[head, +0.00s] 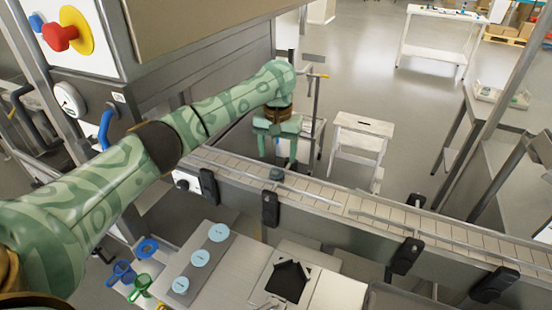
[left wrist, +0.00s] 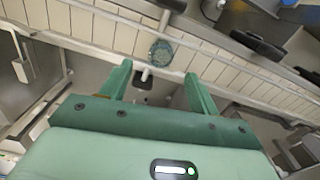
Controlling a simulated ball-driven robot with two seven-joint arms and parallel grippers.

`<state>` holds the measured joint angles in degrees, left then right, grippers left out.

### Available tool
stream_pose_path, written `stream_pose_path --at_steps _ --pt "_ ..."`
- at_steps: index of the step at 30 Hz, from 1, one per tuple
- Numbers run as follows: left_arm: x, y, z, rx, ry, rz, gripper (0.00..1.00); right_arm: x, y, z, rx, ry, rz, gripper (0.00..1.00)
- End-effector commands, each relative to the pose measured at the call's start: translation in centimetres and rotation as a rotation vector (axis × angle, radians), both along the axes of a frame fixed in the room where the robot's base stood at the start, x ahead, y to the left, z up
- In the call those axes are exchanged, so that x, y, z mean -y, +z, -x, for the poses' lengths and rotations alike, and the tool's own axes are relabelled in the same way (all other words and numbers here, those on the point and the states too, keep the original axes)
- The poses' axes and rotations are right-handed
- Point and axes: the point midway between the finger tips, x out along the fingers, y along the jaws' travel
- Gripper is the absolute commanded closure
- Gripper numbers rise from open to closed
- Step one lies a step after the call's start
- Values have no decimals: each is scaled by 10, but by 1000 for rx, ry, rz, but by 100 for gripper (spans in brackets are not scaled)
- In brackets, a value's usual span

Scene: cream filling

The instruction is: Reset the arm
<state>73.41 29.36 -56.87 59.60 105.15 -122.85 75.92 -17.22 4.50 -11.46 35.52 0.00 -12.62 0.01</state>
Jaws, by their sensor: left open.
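My left arm comes in from the left in the head view, and its green gripper (head: 277,160) points down at the conveyor's far edge. The two fingers are apart with nothing between them. In the left wrist view the open fingers (left wrist: 158,82) also show, empty. A small round grey-green item (head: 276,174) sits on the conveyor just in front of the fingers. It also shows in the left wrist view (left wrist: 161,52), just past the fingertips and apart from them. My right gripper is not in view.
The conveyor (head: 330,192) with metal side rails crosses the view below the gripper. A machine cabinet with a red button (head: 60,37) stands at left. Light-blue round lids (head: 200,258) lie on a near counter. A white step stool (head: 360,140) stands behind the conveyor, with open floor beyond.

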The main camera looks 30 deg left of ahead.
Motion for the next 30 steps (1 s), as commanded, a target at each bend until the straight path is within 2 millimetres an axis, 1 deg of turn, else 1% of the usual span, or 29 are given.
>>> stream_pose_path --at_steps 1,3,6,9,21,23,26,27,28,30 --pt "0 22 0 5 0 1 39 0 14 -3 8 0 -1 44" --pt "0 35 0 5 0 0 39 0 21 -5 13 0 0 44" --pt "0 46 0 1 0 2 39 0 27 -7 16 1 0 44" --pt "1 49 0 0 0 1 39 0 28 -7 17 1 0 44" --pt "1 47 0 -1 -1 1 39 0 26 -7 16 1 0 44" --pt "1 49 0 0 -1 1 39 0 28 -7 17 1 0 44" --pt "1 66 1 7 -1 2 39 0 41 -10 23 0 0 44" --pt "1 78 2 12 -1 2 39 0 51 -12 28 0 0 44" --pt "1 84 2 14 0 2 39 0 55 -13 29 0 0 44" --pt "0 102 3 21 -1 1 39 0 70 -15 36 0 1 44"
